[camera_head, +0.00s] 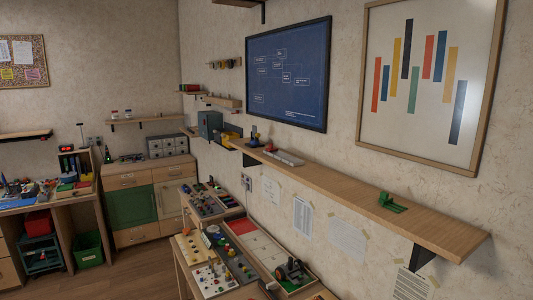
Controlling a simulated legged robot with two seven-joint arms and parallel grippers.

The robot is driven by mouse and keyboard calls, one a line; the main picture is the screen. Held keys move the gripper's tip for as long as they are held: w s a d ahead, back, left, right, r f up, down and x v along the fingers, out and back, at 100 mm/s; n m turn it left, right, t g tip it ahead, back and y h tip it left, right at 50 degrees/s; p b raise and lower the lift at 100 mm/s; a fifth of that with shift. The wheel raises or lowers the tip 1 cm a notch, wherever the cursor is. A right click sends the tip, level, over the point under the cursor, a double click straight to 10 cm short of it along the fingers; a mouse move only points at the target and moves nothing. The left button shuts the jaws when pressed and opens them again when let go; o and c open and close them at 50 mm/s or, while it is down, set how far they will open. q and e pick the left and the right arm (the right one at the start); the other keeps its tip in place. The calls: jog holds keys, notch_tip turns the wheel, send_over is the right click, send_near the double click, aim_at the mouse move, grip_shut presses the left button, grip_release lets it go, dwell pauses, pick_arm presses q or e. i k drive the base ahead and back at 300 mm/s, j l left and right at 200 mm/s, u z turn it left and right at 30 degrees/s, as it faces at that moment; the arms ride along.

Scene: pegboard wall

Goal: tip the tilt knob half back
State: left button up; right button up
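Neither of my grippers is in view. I cannot tell which of the small controls is the tilt knob. A white panel (208,284) with several small coloured knobs lies on the near bench at the bottom middle. A pale wooden board (187,246) with small pegs or knobs lies beside it. A dark panel (203,204) with several coloured knobs lies on a surface farther back. A black round part (293,269) stands on a green-edged board at the near bench's right. All of these are too small to read their settings.
A long wooden shelf (400,214) juts from the right wall above the bench, bearing a green object (391,203). A cabinet (132,206) and a cluttered desk (40,200) stand at the back left. Wooden floor (140,270) is clear at the lower left.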

aim_at(254, 128)
jog(key=k, duration=0.15)
jog(key=k+u, duration=0.2)
jog(key=u, duration=0.3)
jog(key=k+j+u, duration=0.15)
jog(key=u, duration=0.3)
jog(key=i+l, duration=0.15)
jog(key=i, duration=0.6)
jog(key=i+l, duration=0.1)
jog(key=i, duration=0.6)
jog(key=i+l, duration=0.15)
jog(key=i, duration=0.6)
jog(key=i+j+z, duration=0.15)
jog(key=i+z, duration=0.3)
jog(key=i+j+z, duration=0.4)
jog(key=i, duration=0.15)
jog(key=i+j+z, duration=0.45)
